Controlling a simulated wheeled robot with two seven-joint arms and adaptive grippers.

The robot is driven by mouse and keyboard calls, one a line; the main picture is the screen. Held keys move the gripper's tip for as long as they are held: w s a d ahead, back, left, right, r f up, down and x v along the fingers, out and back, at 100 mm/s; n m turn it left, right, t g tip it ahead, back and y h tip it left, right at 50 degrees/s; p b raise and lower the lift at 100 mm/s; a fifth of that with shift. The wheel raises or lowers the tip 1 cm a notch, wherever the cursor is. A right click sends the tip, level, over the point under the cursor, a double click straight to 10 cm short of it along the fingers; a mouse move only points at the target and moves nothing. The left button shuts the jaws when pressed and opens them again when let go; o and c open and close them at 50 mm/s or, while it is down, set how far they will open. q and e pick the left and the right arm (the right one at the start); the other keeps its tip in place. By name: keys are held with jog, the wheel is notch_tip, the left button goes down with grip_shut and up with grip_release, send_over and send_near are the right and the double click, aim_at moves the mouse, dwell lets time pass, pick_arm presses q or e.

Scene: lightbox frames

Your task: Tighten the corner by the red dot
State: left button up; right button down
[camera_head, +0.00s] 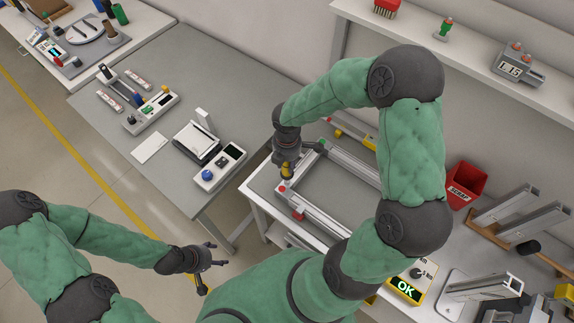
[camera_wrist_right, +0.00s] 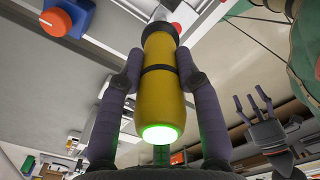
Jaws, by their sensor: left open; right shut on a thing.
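An aluminium frame (camera_head: 325,211) lies on the white-edged table. A small red dot (camera_head: 281,188) marks its near-left corner, and a green dot (camera_head: 322,143) marks its far-left corner. My right gripper (camera_head: 286,166) is shut on a yellow driver tool (camera_head: 287,173) and stands over the red-dot corner. The right wrist view shows the yellow tool (camera_wrist_right: 161,85) between the fingers, its end ring (camera_wrist_right: 160,134) glowing green, with red beside its tip. Whether the tip touches the corner is hidden. My left gripper (camera_head: 208,259) is open and empty, away from the table.
A grey table (camera_head: 185,62) at left holds a panel with a blue knob (camera_head: 208,174). A red scrap bin (camera_head: 465,185) stands right of the frame. A yellow box (camera_head: 406,289) shows a green "OK". A shelf (camera_head: 465,62) runs along the back. My right arm covers part of the frame.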

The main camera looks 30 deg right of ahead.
jog(key=shift+s, duration=0.1)
jog(key=shift+r+p, duration=2.2)
jog(key=shift+r, duration=0.3)
